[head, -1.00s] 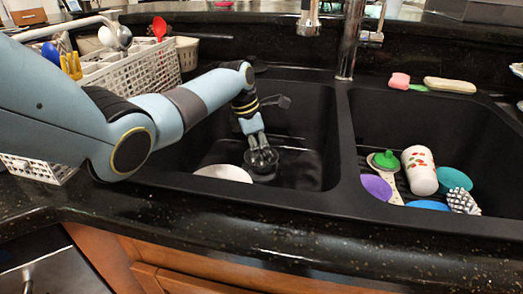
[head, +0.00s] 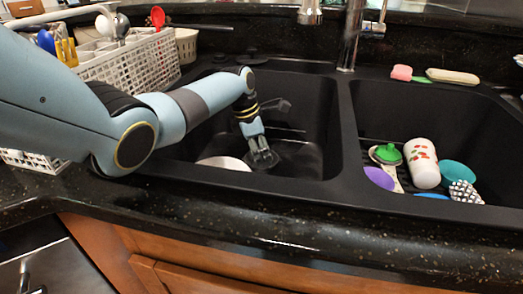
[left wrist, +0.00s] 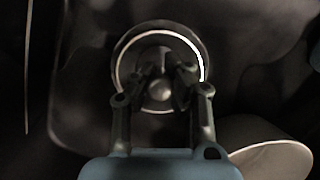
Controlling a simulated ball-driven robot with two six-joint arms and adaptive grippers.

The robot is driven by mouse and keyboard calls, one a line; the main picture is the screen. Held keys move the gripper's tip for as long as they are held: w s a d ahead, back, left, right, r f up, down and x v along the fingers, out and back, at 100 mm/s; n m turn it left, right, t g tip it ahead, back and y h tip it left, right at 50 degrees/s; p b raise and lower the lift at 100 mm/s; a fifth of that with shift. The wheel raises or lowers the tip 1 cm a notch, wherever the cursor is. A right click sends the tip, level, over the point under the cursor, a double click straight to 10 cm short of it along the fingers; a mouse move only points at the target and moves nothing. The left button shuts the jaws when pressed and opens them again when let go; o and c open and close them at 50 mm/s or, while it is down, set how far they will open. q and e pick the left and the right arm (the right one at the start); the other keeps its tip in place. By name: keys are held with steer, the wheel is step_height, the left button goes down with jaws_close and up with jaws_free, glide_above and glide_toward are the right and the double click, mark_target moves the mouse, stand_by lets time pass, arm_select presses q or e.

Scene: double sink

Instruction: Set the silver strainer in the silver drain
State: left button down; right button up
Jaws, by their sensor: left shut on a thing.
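My left gripper (head: 262,158) reaches down into the left sink basin, near its floor. In the left wrist view, its fingers (left wrist: 162,72) are shut on the silver strainer (left wrist: 160,92), whose round middle shows between them. A bright, round rim, apparently the silver drain (left wrist: 203,62), encircles the fingertips and strainer. The strainer looks roughly centred in this ring. The fingers hide part of both, and I cannot tell whether the strainer is fully seated or held slightly above. My right gripper is not in view.
A white dish (head: 224,163) lies in the left basin near the gripper. The divider (head: 346,130) separates it from the right basin, which holds a white cup (head: 422,163) and several dishes. A white basket (head: 130,65) stands behind my left arm.

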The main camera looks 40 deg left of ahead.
arm_select(q)
steer(key=shift+f, duration=0.3)
steer(key=c, duration=1.3)
jaws_free()
steer(key=shift+r, duration=0.1)
steer(key=shift+a+r, duration=0.1)
steer(key=shift+r, duration=0.15)
steer(key=v, duration=1.1)
steer(key=shift+s+r, duration=0.2)
steer(key=shift+r, duration=0.05)
